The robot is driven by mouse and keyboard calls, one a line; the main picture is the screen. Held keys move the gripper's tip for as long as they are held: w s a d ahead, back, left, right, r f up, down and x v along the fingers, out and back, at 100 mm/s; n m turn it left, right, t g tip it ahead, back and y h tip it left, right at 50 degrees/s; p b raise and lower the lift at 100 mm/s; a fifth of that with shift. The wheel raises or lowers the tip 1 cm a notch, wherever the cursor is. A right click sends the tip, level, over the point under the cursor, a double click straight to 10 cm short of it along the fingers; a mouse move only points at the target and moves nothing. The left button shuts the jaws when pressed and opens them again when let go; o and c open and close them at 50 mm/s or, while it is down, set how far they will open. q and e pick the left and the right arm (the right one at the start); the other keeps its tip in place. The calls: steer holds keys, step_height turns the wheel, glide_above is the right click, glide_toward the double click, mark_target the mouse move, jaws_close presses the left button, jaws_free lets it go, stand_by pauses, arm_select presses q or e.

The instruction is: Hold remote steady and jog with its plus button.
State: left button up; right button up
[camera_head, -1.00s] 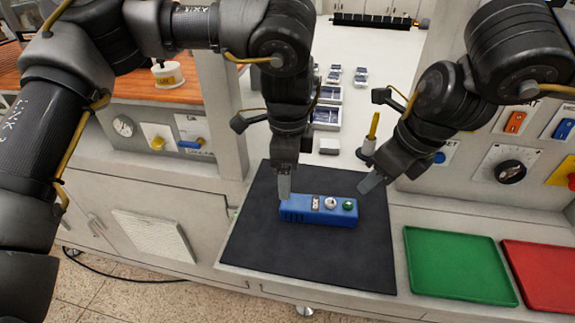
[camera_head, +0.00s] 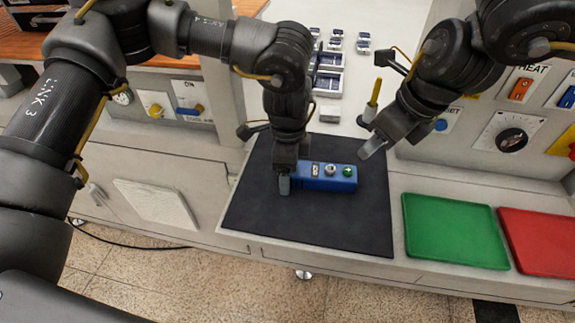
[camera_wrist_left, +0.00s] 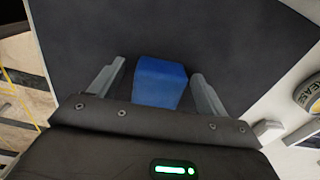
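The blue remote (camera_head: 322,178) lies flat on the black mat (camera_head: 345,225), its button face up. A small pale switch plate, a white knob (camera_head: 330,169) and a green button (camera_head: 347,171) show on its top. I cannot read a plus mark. My left gripper (camera_head: 284,183) is lowered at the remote's left end and hides part of it. In the left wrist view its fingers stand apart on either side of the remote (camera_wrist_left: 160,82), with gaps on both sides. My right gripper (camera_head: 370,150) hangs just beyond the remote's right end, its fingertips together and apart from the remote.
A green tray (camera_head: 455,232) and a red tray (camera_head: 540,243) lie to the right. A yellow-handled tool (camera_head: 373,95) stands behind my right gripper. A panel with a black dial (camera_head: 511,139) rises at the right. Bare mat lies in front of the remote.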

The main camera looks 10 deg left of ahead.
arm_select(q)
steer(key=c, duration=1.2)
arm_select(e)
jaws_close()
steer(key=shift+f, duration=0.1)
stand_by(0.7)
